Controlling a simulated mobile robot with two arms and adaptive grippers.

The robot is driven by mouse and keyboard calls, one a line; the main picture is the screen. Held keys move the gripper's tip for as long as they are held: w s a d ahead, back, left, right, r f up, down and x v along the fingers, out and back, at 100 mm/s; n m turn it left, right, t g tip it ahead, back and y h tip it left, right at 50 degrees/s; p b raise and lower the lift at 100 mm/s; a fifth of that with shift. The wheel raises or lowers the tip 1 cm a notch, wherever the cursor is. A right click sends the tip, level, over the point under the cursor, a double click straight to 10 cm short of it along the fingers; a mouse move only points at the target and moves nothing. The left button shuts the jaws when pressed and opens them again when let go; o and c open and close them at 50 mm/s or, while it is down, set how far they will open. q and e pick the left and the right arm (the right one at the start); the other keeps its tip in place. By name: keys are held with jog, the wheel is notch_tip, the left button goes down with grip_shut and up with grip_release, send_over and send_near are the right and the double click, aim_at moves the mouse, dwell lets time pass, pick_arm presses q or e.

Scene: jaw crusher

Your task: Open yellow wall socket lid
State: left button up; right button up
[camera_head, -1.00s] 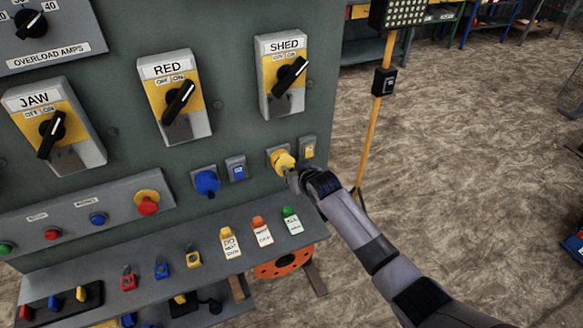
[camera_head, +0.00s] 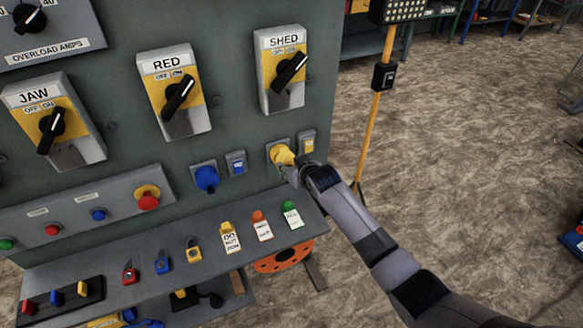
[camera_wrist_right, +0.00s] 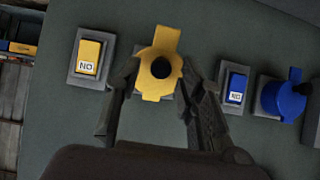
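The yellow wall socket (camera_head: 282,155) is on the grey-green panel below the SHED switch, beside a small yellow switch (camera_head: 308,144). In the right wrist view the yellow socket lid (camera_wrist_right: 163,42) faces me, with a tab at top and bottom and a round black centre. I cannot tell whether the lid is lifted. My right gripper (camera_head: 300,168) is at the socket's lower right. In the wrist view its fingers (camera_wrist_right: 160,78) are apart, one on each side of the lid. Contact with the lid is unclear. My left gripper is not in view.
A blue socket (camera_head: 207,179) and blue switch (camera_head: 236,163) are left of the yellow socket. A sloped shelf (camera_head: 110,280) with padlocks and tags juts out below. A yellow pole (camera_head: 372,135) stands right of the panel. Open floor lies to the right.

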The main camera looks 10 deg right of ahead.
jog(key=v, duration=1.2)
